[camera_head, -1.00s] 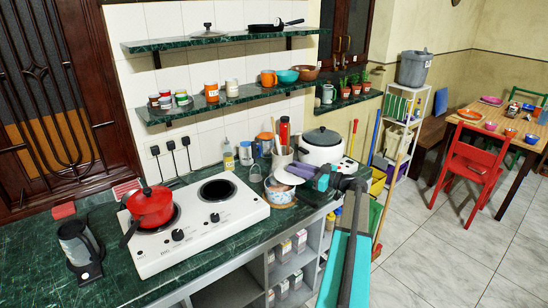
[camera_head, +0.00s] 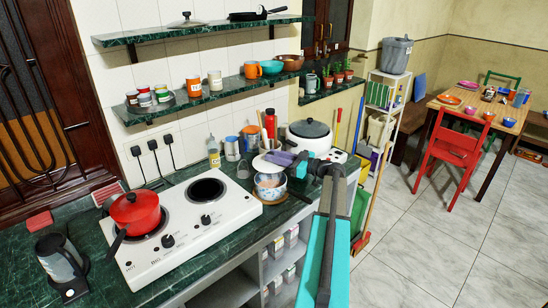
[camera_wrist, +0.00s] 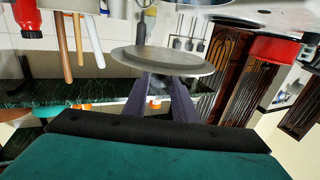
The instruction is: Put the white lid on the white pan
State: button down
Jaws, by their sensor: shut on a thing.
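The white lid (camera_head: 263,167) is held by my gripper (camera_head: 277,157) just above the white pan (camera_head: 271,188). The pan looks like a small bowl-shaped pot with a bluish pattern and stands on the green counter, right of the stove. In the wrist view, which is upside down, the lid (camera_wrist: 150,60) is a pale grey disc. My gripper (camera_wrist: 165,82) is shut on the lid's knob, which the fingers mostly hide. The lid appears apart from the pan, shifted slightly left and back of it.
A white two-burner stove (camera_head: 190,225) with a red pot (camera_head: 135,212) is to the left. A white rice cooker (camera_head: 309,138) stands behind my gripper to the right. Several bottles and cups, including a yellow-topped bottle (camera_head: 214,157), stand along the wall. The shelf (camera_head: 190,97) hangs above.

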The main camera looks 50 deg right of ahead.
jog(key=shift+f, duration=0.15)
jog(key=shift+f+b, duration=1.9)
jog(key=shift+f, duration=1.3)
jog(key=shift+f+p, duration=0.1)
jog(key=shift+p, duration=0.45)
jog(key=shift+s+f, duration=0.1)
jog(key=shift+f, duration=0.3)
dwell(0.9)
jog(key=c, duration=0.9)
grip_release()
